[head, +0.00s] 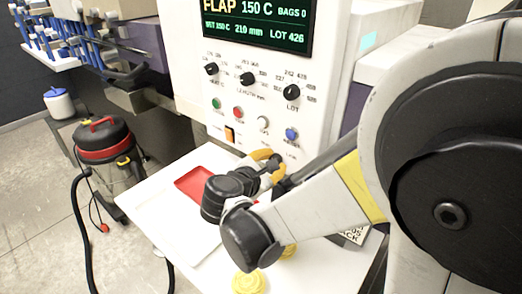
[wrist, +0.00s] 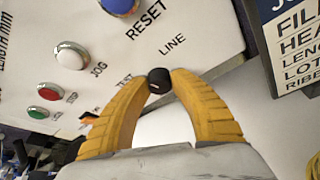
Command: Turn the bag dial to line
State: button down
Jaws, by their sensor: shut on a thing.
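The bag dial (wrist: 158,79) is a small black knob low on the white panel, between the printed words TEST and LINE in the wrist view. A short pale mark shows on its lower edge; I cannot tell for sure which word it points at. My gripper (wrist: 157,84) has yellow ribbed fingers, shut on the dial from both sides. In the head view my gripper (head: 268,160) is at the panel's lower edge and the dial is hidden behind it.
Close by are the blue reset button (head: 291,134), white jog button (head: 263,123), red button (head: 238,112), green button (head: 216,103) and orange switch (head: 229,134). Three black knobs sit above. A red tray (head: 190,180) and yellow discs (head: 248,283) lie on the white table below.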

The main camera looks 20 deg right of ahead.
jog(key=m+t+b, duration=0.1)
jog(key=m+b, duration=0.1)
jog(key=m, duration=0.1)
jog(key=shift+f+t+y, duration=0.15)
jog(key=shift+t+y, duration=0.15)
jog(key=shift+t, duration=0.1)
jog(key=shift+m+t+b, duration=0.7)
jog(key=shift+m+b, duration=0.3)
jog(key=shift+m, duration=0.4)
jog(key=c, duration=1.1)
grip_release()
jog(key=shift+d, duration=0.1)
jog(key=shift+o, duration=0.2)
jog(key=v, duration=1.2)
